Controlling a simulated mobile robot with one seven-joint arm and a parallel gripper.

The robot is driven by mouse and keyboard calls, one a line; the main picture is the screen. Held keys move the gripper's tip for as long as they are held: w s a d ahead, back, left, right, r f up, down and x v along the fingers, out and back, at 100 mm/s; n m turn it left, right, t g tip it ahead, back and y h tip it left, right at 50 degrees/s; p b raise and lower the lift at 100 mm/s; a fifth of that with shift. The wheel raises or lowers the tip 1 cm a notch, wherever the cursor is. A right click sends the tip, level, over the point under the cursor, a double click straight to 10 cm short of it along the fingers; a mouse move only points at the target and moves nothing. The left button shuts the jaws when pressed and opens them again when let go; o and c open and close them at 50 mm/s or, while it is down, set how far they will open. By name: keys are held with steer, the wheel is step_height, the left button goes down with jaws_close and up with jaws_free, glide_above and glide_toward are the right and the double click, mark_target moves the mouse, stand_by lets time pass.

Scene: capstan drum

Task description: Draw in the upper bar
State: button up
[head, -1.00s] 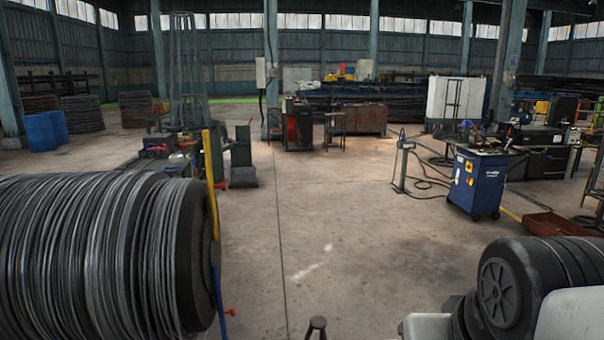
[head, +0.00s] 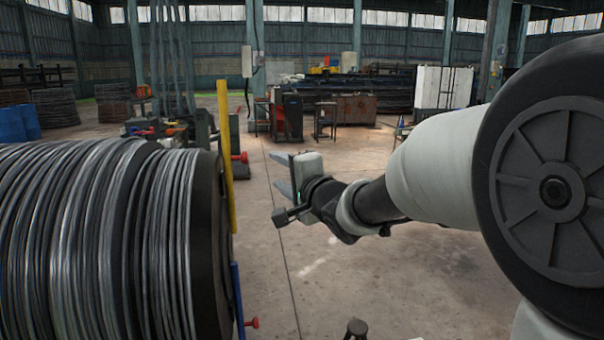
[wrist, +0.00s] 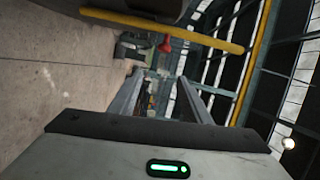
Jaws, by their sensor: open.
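The upper bar is yellow (head: 226,140) and stands nearly upright at the right end face of the wire-wound drum (head: 110,240). A red knob (head: 240,157) sticks out beside it to the right. A lower blue bar (head: 237,300) also has a red knob (head: 252,323). My gripper (head: 274,170) is open and empty, right of the yellow bar and apart from it, fingers pointing left. In the wrist view, the yellow bar (wrist: 160,29) crosses above my open gripper (wrist: 162,76), with the red knob (wrist: 166,42) just below it.
Bare concrete floor (head: 330,260) lies below and right of my gripper. Machines and a rusty cabinet (head: 355,107) stand well back. A dark post top (head: 356,328) shows at the bottom edge.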

steer(key=w+a+y, duration=0.1)
steer(key=w+a, duration=1.2)
steer(key=w, duration=0.1)
steer(key=shift+w+a+f, duration=0.15)
steer(key=shift+w+f, duration=0.05)
steer(key=shift+w, duration=0.05)
jaws_close()
